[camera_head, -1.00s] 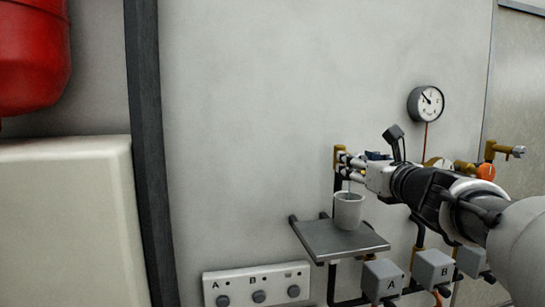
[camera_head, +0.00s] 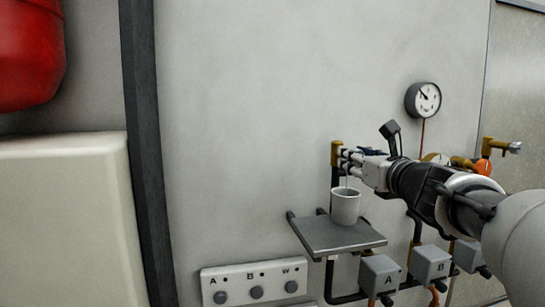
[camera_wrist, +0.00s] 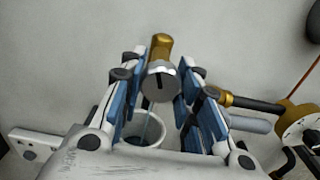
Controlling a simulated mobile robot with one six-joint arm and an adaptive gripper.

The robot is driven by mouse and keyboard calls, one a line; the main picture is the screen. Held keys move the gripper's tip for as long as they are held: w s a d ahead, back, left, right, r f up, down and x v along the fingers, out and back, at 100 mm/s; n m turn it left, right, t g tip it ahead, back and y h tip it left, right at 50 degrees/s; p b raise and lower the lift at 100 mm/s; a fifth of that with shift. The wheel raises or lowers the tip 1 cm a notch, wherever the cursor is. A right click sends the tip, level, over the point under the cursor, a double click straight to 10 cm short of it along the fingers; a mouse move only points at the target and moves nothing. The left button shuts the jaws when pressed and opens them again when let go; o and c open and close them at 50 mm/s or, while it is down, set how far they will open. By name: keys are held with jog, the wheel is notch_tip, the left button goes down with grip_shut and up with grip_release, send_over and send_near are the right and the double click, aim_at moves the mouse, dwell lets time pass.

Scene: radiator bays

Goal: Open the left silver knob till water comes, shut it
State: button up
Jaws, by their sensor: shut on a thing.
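The left silver knob (camera_wrist: 160,84) is a round metal cap with a dark slot, on a brass fitting (camera_wrist: 161,46). My gripper (camera_wrist: 161,80) is shut on it, with blue-padded fingers on both sides. In the head view my gripper (camera_head: 350,160) hides the knob in front of the brass valve (camera_head: 336,153). A thin pale stream of water (camera_wrist: 148,126) runs down below the knob towards a white cup (camera_wrist: 143,136). In the head view the cup (camera_head: 345,208) stands upright on a grey shelf (camera_head: 335,239) under the valve.
A pressure gauge (camera_head: 427,99) hangs on the wall at the upper right. Another brass tap (camera_head: 500,147) and an orange knob (camera_head: 483,167) are right of my arm. Grey boxes A (camera_head: 379,276) and B (camera_head: 430,264) sit below. A button panel (camera_head: 255,281) is at lower left.

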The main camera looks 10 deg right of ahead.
jog(key=shift+n+b, duration=0.3)
jog(key=shift+b, duration=0.1)
jog(key=shift+f+n+b, duration=0.1)
jog(key=shift+n+b, duration=0.8)
jog(key=shift+b, duration=0.15)
jog(key=n+b, duration=0.4)
jog(key=shift+n, duration=0.3)
jog(key=n+b, duration=0.3)
jog(key=shift+d+n+b, duration=0.1)
jog(key=shift+n+b, duration=0.95)
jog(key=shift+n, duration=0.65)
jog(key=shift+r, duration=0.2)
jog(key=o, duration=1.1)
jog(key=shift+c, duration=0.2)
